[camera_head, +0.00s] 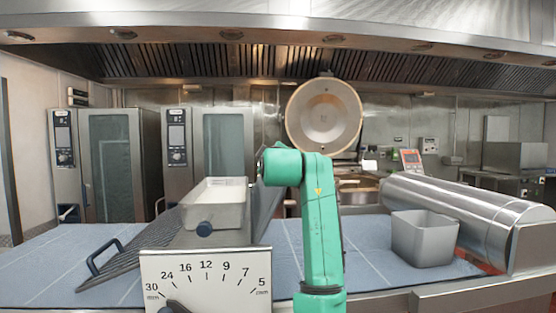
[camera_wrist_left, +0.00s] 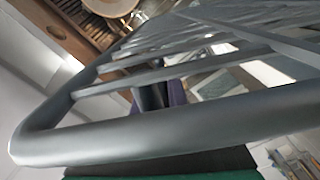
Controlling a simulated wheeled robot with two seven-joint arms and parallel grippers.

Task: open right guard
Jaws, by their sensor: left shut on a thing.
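In the left wrist view the grey tubular frame and bars of a guard (camera_wrist_left: 180,132) fill most of the picture, very close to the camera. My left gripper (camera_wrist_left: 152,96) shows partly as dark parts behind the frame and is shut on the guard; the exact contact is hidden. In the head view a steep grey guard panel (camera_head: 266,203) stands right of the white container, partly hidden by my green arm (camera_head: 322,225). The left guard (camera_head: 135,258) is a low sloping grille with a blue handle (camera_head: 104,256). My right gripper is not in view.
A grey bin (camera_head: 424,238) and a large steel roller (camera_head: 470,212) stand on the right. The blue belt (camera_head: 365,255) is clear between my arm and the bin.

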